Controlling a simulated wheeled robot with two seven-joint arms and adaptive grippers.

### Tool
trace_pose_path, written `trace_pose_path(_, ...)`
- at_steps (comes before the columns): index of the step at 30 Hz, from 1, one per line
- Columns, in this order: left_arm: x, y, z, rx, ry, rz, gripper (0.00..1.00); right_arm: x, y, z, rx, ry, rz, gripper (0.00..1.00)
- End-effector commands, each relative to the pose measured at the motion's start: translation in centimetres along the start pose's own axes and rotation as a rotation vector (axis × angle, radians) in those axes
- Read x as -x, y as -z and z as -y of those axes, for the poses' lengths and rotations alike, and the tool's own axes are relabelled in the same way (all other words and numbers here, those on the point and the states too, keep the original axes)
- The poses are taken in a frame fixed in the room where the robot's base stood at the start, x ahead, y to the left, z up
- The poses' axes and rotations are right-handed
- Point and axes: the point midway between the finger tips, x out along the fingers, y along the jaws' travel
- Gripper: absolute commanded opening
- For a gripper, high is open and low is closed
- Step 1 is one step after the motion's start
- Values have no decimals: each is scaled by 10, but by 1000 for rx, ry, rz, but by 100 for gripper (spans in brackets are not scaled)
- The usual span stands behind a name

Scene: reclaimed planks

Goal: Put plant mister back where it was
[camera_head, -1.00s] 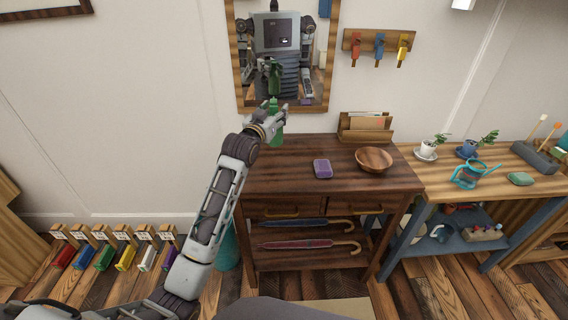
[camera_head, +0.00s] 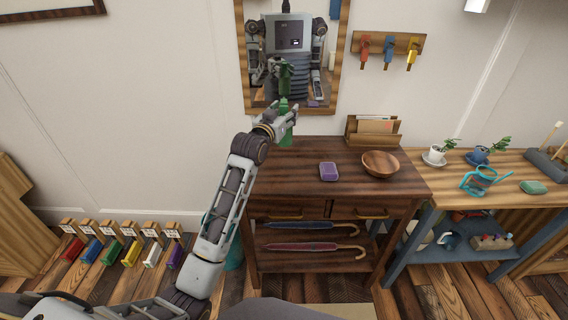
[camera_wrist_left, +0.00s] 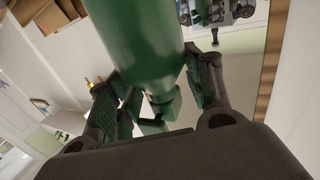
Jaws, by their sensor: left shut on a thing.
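The plant mister (camera_head: 285,112) is green and upright in the head view, in front of the mirror's lower edge. My left gripper (camera_head: 284,118) is shut on it, above the back left part of the dark wooden console table (camera_head: 269,182). Whether the mister's base touches the table top is hard to tell. In the left wrist view the mister's green body (camera_wrist_left: 142,45) fills the top middle, between the fingers of my left gripper (camera_wrist_left: 160,100). My right gripper is not directly in view.
On the console are a purple block (camera_head: 328,171), a wooden bowl (camera_head: 380,163) and a letter holder (camera_head: 373,131). The mirror (camera_head: 335,104) hangs behind. The console's front left top is clear.

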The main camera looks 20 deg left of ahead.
Motion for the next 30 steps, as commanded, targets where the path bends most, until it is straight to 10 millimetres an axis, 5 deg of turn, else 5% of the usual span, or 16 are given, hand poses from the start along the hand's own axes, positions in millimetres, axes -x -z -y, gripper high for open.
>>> trace_pose_path(17, 0, -58, 0, -1, 0, 0, 0, 30, 16, 9, 3, 15, 14, 74)
trace_pose_path(30, 0, -62, 0, -1, 0, -2, 0, 34, 17, 10, 3, 17, 16, 74)
